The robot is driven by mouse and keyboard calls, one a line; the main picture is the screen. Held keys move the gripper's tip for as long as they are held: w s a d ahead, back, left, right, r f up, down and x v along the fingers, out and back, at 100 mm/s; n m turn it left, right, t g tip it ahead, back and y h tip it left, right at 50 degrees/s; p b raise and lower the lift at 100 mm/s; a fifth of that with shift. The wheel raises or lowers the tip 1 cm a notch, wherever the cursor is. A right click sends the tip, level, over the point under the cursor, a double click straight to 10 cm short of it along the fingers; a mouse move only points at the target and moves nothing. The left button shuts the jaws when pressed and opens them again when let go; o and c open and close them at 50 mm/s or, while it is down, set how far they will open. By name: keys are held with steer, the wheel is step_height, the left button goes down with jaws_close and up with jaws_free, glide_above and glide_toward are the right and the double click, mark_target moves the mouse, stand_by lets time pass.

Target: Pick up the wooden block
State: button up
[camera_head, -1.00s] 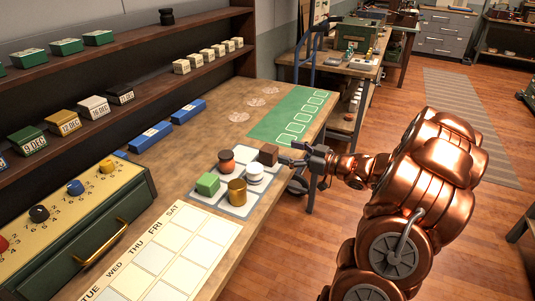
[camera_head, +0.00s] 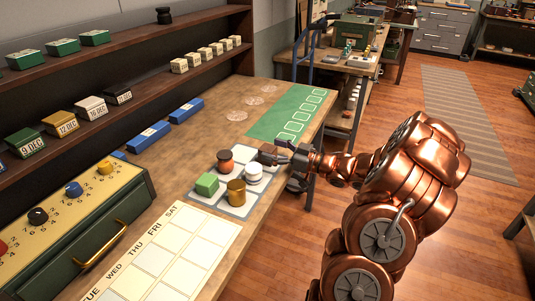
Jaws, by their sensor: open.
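The wooden block (camera_head: 266,151) is a small dark brown cube at the back right of the grey tray (camera_head: 238,214) on the workbench. My gripper (camera_head: 272,157) reaches in from the right, low over the bench's edge. Its open fingers are at the block and overlap it in the picture. Part of the block is hidden behind them, and I cannot tell whether they touch it. On the same tray are a green cube (camera_head: 206,184), a brass cylinder (camera_head: 236,191), a white round piece (camera_head: 254,173) and an orange-brown round pot (camera_head: 225,160).
A green mat (camera_head: 280,118) with white outlines lies behind the tray. A calendar sheet (camera_head: 170,262) lies in front. A drawer box with knobs (camera_head: 105,215) and shelves with date boxes (camera_head: 75,122) stand at left. Bare bench lies left of the tray.

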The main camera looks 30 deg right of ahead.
steer(key=shift+x, duration=1.1)
steer(key=shift+c, duration=0.2)
steer(key=c, duration=1.2)
steer(key=shift+r, duration=0.1)
